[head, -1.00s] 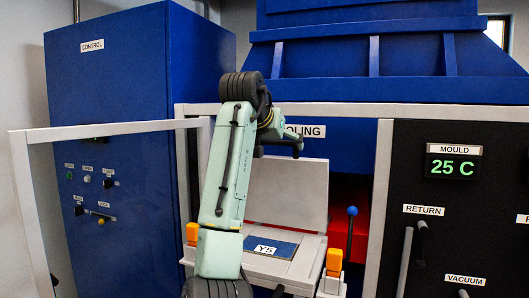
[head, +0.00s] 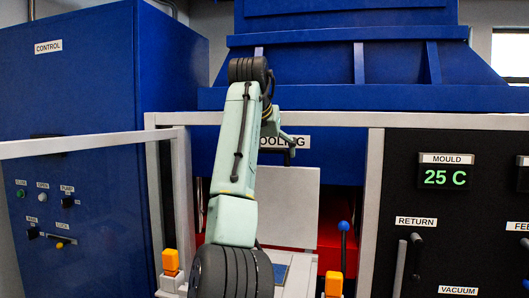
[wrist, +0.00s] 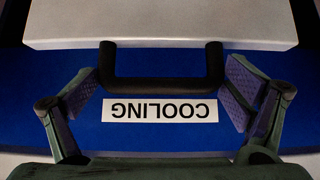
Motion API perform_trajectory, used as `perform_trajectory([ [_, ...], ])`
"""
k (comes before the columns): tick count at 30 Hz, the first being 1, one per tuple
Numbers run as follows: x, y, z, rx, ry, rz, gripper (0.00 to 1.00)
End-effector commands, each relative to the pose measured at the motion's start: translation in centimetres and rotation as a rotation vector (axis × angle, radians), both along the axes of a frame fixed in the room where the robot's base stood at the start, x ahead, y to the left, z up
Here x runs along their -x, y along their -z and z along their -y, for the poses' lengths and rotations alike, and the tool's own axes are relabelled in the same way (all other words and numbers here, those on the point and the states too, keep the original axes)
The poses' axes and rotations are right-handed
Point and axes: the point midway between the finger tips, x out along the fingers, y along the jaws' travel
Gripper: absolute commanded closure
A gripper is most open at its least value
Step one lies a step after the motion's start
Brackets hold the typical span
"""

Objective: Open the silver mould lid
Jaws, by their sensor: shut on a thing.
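The silver mould lid (head: 290,205) stands raised, nearly upright, behind the mould base (head: 303,276) in the head view. In the wrist view the lid's pale edge (wrist: 160,22) fills the top, with a dark U-shaped handle (wrist: 160,84) on it. My gripper (wrist: 163,88) has its fingers spread wide, one at each end of the handle, and is shut on it. In the head view my gripper (head: 290,150) shows small at the lid's top edge. My arm hides the lid's left part and much of the base.
Orange clips (head: 170,263) and (head: 333,284) flank the base. A blue-knobbed lever (head: 343,227) stands to its right. A white rail (head: 80,145) crosses at left, before the blue control cabinet (head: 75,110). A black panel (head: 450,230) is at right.

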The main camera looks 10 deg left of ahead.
Motion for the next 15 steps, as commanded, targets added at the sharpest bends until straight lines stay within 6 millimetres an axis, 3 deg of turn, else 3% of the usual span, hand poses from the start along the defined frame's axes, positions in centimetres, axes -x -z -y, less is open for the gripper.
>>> perform_trajectory([
  [8,-0.02,0.07,0.24,-0.001,0.007,-0.002,0.55],
  [9,-0.02,0.09,0.24,-0.001,0.007,-0.002,0.05],
  [15,-0.01,0.07,0.18,-0.001,0.005,-0.002,0.00],
])
